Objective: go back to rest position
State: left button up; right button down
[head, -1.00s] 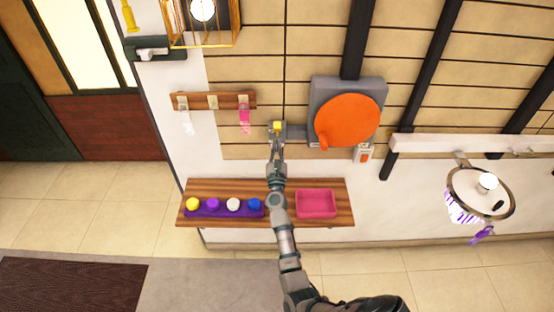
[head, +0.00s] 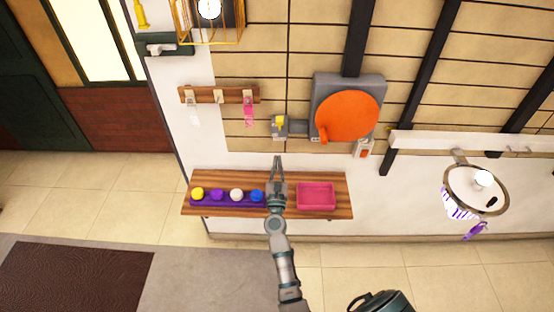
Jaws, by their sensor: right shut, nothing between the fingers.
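My right gripper (head: 278,162) is in the middle of the head view, its arm coming up from the bottom edge. Its fingers are shut with nothing between them. It is over the upper edge of the wooden shelf (head: 272,180), between the purple tray (head: 228,201) and the pink bin (head: 316,196). The gripper is apart from the small grey box with a yellow part (head: 280,126) above it. My left gripper is not in view.
Yellow, purple, white and blue round pieces sit in the purple tray. An orange disc (head: 347,116) on a grey mount is above right. A hook rack (head: 219,94) hangs at left. A round white plate (head: 476,188) is at far right.

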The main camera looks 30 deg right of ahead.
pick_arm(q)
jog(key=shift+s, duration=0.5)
